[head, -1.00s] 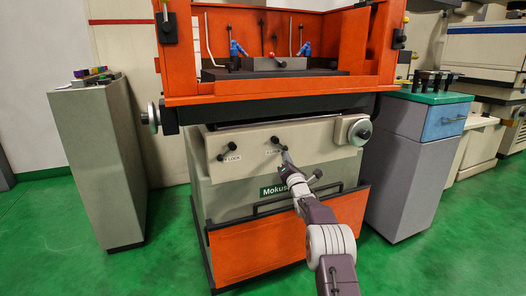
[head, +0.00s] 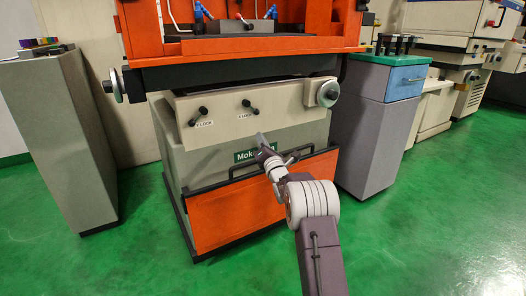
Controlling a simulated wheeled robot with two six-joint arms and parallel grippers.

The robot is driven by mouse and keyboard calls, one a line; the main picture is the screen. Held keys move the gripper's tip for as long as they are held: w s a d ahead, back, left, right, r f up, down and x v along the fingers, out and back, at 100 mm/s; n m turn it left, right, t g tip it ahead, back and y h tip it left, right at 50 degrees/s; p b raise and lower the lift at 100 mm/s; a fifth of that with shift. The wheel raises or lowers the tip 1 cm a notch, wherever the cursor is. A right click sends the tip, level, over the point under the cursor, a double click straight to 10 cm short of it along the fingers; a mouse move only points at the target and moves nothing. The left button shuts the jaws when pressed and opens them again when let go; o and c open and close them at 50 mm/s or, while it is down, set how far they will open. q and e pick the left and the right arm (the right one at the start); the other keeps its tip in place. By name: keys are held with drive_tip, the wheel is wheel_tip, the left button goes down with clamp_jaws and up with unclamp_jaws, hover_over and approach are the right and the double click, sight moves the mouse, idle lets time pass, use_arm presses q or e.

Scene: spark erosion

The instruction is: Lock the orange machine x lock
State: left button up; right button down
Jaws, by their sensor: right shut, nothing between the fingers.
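The orange machine (head: 265,190) stands ahead of me. Its beige front panel carries two small black lock levers, each above a LOCK label whose first letter is too small to read surely. The left lock lever (head: 199,114) points down to the left. The right lock lever (head: 250,106) points down to the right. My right gripper (head: 263,139) is shut and empty, just below the right lever and apart from it, in front of the panel's lower edge. My left gripper is out of view.
A handwheel (head: 328,93) sits at the panel's right end and another (head: 117,86) at the left. Grey cabinets stand on both sides. Green floor (head: 400,225) is clear in front.

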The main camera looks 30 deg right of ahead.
use_arm(q)
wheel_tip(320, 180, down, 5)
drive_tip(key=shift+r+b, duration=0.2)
drive_tip(key=shift+b, duration=1.05)
use_arm(e)
drive_tip(key=v, duration=0.3)
drive_tip(key=shift+s+f, duration=0.1)
drive_tip(key=shift+f, duration=0.25)
